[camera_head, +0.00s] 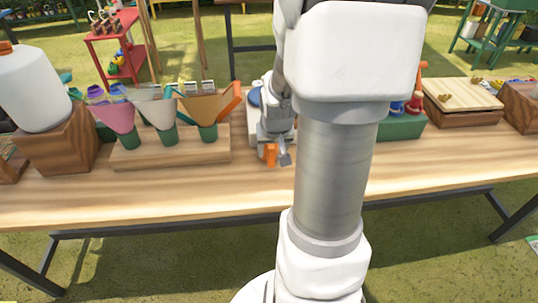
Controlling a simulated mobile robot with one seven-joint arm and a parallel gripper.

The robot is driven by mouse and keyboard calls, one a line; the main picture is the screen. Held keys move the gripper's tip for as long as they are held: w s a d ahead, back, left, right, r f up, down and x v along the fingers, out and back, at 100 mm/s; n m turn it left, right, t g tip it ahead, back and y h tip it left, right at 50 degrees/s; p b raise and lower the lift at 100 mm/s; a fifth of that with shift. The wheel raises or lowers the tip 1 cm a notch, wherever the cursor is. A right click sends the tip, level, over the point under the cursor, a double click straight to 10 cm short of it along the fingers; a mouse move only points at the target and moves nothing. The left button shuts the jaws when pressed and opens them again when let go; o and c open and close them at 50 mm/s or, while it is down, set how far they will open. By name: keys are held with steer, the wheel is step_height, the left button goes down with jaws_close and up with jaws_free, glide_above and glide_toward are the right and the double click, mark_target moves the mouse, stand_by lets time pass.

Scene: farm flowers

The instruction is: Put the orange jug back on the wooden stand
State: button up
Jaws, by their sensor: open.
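My gripper (278,157) hangs low over the middle of the wooden table, partly behind my own arm. It is open. A small orange patch shows at its fingertips; I cannot tell whether it is a finger or part of something beyond. No whole orange jug can be made out. A large white jug (33,90) sits tilted on a dark wooden block (62,148) at the left. A lighter wooden stand (195,156) left of my gripper holds pink, white and brown funnel-shaped pieces with green bases. I cannot tell which wooden piece is the jug's stand.
The wooden table (140,196) has a clear front strip. A tilted orange piece (231,102) leans by the brown funnel. Right of my arm are a green box (404,127) with red and blue items and a lidded wooden box (462,103). A red shelf (112,47) stands behind.

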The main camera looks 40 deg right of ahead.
mark_target(271, 158)
steer(key=shift+b+x, duration=2.8)
steer(key=shift+x, duration=0.9)
steer(key=shift+w+d+r, duration=0.1)
steer(key=shift+w+r, duration=0.05)
steer(key=shift+r, duration=0.05)
steer(key=shift+c, duration=0.2)
jaws_close()
